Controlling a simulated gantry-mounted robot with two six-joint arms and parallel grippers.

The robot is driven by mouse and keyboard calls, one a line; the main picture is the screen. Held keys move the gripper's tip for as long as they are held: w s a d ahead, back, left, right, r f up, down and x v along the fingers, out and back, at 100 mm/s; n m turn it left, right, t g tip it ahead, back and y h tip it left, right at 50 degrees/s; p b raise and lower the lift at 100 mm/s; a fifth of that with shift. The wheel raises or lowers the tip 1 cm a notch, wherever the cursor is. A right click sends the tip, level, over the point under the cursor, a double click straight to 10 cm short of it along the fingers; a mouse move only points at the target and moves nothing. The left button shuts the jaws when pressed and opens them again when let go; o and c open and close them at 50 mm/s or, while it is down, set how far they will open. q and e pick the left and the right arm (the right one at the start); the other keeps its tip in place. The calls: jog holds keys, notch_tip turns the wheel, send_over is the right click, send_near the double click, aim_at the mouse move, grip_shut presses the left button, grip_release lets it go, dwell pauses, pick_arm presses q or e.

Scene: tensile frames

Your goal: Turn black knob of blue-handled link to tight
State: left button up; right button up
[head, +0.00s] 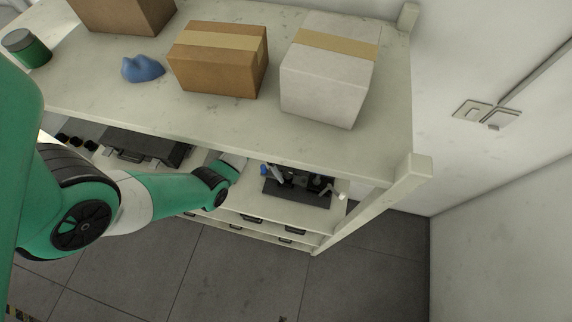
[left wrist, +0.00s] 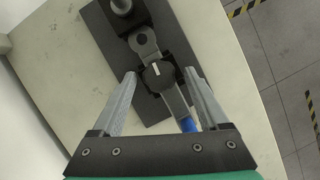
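In the left wrist view, the black knob (left wrist: 158,76) with a short white mark sits on a dark and grey link mounted on a black plate (left wrist: 102,35). The link's blue handle (left wrist: 187,125) shows below and right of the knob, partly hidden by the gripper. My left gripper (left wrist: 161,74) is open, with one finger on each side of the knob and visible gaps to it. In the head view, the black plate (head: 318,204) lies on the lower shelf, with a bit of blue (head: 264,170) at its left end. My right gripper is not in view.
The upper shelf overhangs the work area and carries a brown box (head: 218,60), a white box (head: 329,72), a blue lump (head: 142,68) and a green can (head: 27,48). A black case (head: 145,146) lies left on the lower shelf. A shelf post (head: 372,207) stands at the right.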

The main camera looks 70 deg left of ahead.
pick_arm(q)
grip_shut()
jog(key=shift+m, duration=0.3)
jog(key=shift+w+m+g+h+b, duration=0.15)
jog(key=shift+m+g+h+b, duration=0.15)
jog(key=shift+m, duration=0.6)
jog(key=m+g+b, duration=0.1)
jog(key=m, duration=0.2)
jog(key=shift+w+a, duration=0.1)
jog(key=shift+w, duration=0.05)
jog(key=shift+f+m+g+b, duration=0.2)
jog(key=shift+m+g+b, duration=0.4)
jog(key=shift+m+b, duration=0.55)
jog(key=shift+w+m+b, duration=0.1)
jog(key=shift+m+b, duration=0.35)
jog(key=shift+b, duration=0.2)
jog(key=shift+r+m+g+b, duration=0.25)
jog(key=shift+m+g+b, duration=0.05)
jog(key=shift+b, duration=0.05)
